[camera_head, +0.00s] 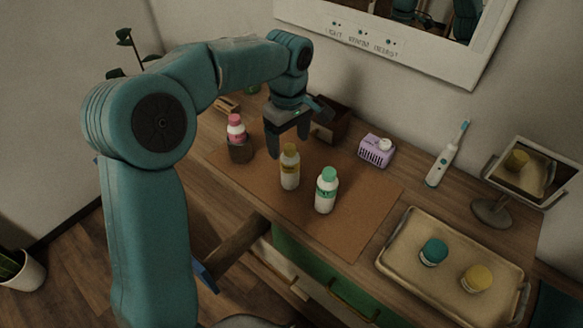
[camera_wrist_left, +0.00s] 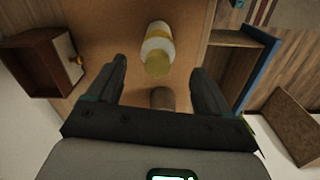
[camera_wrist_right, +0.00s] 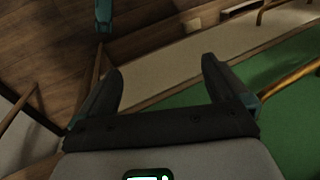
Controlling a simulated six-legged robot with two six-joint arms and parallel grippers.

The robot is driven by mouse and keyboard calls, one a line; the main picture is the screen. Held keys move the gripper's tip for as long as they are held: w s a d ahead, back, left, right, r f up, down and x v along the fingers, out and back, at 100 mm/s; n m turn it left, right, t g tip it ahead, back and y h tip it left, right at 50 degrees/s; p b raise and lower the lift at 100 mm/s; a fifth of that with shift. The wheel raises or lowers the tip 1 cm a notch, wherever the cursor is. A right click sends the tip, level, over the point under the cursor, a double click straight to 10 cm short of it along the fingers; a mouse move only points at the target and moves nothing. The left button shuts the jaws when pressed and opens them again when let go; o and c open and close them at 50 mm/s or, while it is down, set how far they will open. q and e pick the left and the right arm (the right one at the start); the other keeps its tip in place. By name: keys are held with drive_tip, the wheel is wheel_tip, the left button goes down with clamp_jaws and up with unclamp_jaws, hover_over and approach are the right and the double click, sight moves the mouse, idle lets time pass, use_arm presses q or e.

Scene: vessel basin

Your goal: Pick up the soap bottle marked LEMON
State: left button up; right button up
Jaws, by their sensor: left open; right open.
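A white bottle with a yellow cap and yellow label (camera_head: 290,168) stands upright on the brown mat (camera_head: 245,172); its lettering is too small to read. My left gripper (camera_head: 288,147) is open and empty, pointing down just above and behind the yellow-capped bottle. In the left wrist view that bottle (camera_wrist_left: 158,46) shows beyond the open fingers, apart from them. My right gripper (camera_wrist_right: 160,72) is open and empty beside the green drawer front.
A dark wooden box (camera_head: 332,120) and a purple container (camera_head: 375,151) stand behind the mat. A toothbrush (camera_head: 446,155) and tilted mirror (camera_head: 532,168) are at the right. A tray (camera_head: 400,237) holds a teal-lidded jar (camera_head: 433,252) and a yellow-lidded jar (camera_head: 477,278).

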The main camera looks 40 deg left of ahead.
sight(289, 160)
use_arm(q)
drive_tip(key=shift+w+a+f, duration=0.1)
drive_tip(key=shift+f, duration=0.4)
drive_tip(key=shift+w+a+f, duration=0.1)
drive_tip(key=shift+f, duration=0.6)
drive_tip(key=shift+s+d+f, duration=0.1)
drive_tip(key=shift+s+d, duration=0.05)
drive_tip(key=shift+s, duration=0.15)
drive_tip(key=f, duration=0.3)
drive_tip(key=w+f, duration=0.1)
drive_tip(key=f, duration=0.1)
drive_tip(key=shift+p, duration=0.3)
drive_tip(key=shift+s+d+r, duration=0.1)
drive_tip(key=shift+s+r, duration=0.1)
drive_tip(key=shift+s, duration=0.2)
drive_tip(key=shift+w+f, duration=0.2)
drive_tip(key=shift+w, duration=0.05)
drive_tip(key=c, duration=1)
drive_tip(key=shift+c, duration=1.2)
drive_tip(key=shift+s+r, duration=0.15)
